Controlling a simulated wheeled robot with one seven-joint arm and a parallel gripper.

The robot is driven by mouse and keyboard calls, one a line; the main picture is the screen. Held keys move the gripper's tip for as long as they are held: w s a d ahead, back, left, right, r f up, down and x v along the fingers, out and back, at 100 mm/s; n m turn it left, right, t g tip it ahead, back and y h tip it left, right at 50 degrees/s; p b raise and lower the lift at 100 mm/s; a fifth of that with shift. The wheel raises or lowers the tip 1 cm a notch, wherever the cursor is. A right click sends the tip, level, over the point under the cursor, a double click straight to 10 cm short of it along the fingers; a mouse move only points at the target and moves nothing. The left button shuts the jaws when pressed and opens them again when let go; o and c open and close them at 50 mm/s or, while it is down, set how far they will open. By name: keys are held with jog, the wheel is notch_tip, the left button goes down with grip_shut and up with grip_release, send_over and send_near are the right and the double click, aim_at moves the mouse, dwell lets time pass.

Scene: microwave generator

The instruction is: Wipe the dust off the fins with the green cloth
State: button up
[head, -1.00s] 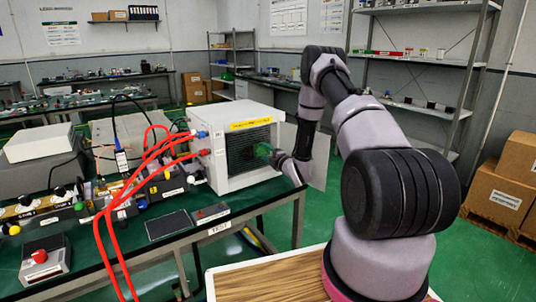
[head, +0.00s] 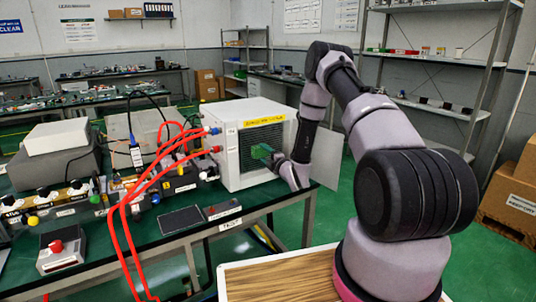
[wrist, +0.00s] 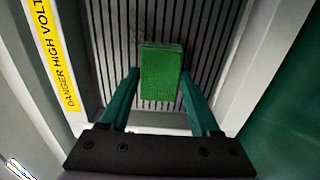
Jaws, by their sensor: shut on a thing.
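The green cloth (wrist: 161,75) is a folded block between the fingers of my gripper (wrist: 161,88) in the wrist view. My gripper is shut on it. The grey fins (wrist: 112,40) are vertical slats behind the cloth, inside a white frame, with dark specks on some of them. In the head view, the cloth (head: 262,151) is at the open front of the white generator cabinet (head: 231,158), before the dark fins (head: 258,137). I cannot tell whether the cloth touches the fins.
A yellow high-voltage label (wrist: 52,55) runs along the frame beside the fins. The cabinet door (head: 327,158) stands open on the right. Red cables (head: 128,225) loop from the cabinet's left side over the green bench (head: 150,228). A wooden-topped surface (head: 285,283) lies below my arm.

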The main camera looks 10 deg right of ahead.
aim_at(254, 150)
jog(key=shift+s+a, duration=0.25)
jog(key=shift+a, duration=0.7)
jog(key=shift+s+a, duration=0.25)
jog(key=shift+a, duration=0.7)
jog(key=shift+r, duration=0.9)
jog(key=shift+w+d, duration=0.6)
jog(key=shift+d, duration=1.3)
jog(key=shift+w+d, duration=0.55)
jog(key=shift+d, duration=1.4)
jog(key=shift+w+d, duration=0.6)
jog(key=shift+d, duration=1.3)
jog(key=shift+v, duration=3)
